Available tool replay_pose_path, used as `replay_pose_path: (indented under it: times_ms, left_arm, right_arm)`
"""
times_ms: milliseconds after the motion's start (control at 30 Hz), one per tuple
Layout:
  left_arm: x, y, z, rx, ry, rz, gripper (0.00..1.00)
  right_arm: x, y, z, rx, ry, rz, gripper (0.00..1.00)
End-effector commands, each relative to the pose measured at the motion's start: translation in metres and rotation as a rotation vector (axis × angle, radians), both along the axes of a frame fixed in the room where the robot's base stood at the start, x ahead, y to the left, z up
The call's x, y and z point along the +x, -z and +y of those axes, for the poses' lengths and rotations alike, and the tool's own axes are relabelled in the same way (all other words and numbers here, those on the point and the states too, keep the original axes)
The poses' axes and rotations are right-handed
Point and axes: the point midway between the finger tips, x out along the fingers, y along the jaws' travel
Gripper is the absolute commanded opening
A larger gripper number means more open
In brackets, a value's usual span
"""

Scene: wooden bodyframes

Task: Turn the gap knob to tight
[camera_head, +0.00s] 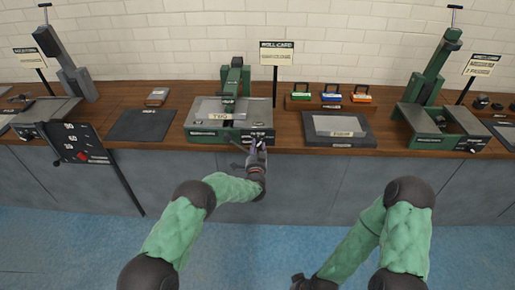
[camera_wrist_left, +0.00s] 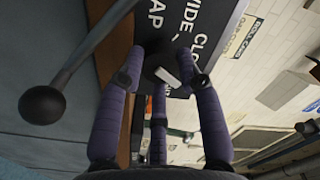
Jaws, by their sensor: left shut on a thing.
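The gap knob (camera_wrist_left: 158,62) is dark with a pale pointer mark and sits on a black panel (camera_wrist_left: 215,22) in the left wrist view. Printing on the panel reads "WIDE", "CLO…" and "GAP", partly covered. My left gripper (camera_wrist_left: 163,82) has its purple fingers closed around the knob. In the head view my left gripper (camera_head: 258,146) is at the front of the green machine (camera_head: 200,136) in the middle of the bench, and hides the knob there. My right arm ends at a dark part (camera_head: 313,283) at the bottom edge; its fingers are not clear.
A lever with a black ball (camera_wrist_left: 42,104) sticks out beside the gripper in the left wrist view. A grey tray (camera_head: 338,128) lies right of the machine, and a dark mat (camera_head: 142,124) left of it. Another green machine (camera_head: 430,118) stands at right.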

Motion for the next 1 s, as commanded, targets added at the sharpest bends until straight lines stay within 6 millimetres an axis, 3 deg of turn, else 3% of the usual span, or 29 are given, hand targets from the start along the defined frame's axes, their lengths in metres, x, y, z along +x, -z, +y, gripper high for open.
replay_pose_path:
  times_ms: [500, 1000]
  left_arm:
    - [-0.0003, 0.0014, 0.001, 0.376, -0.001, 0.003, 0.03]
    - [-0.0003, 0.0016, 0.0009, 0.47, 0.0, 0.003, 0.03]
  right_arm:
    - [0.0, -0.0056, 0.0, 0.0, 0.0, 0.0, 0.4]
    - [0.0, -0.0067, -0.0001, 0.0, 0.0, 0.0, 0.4]
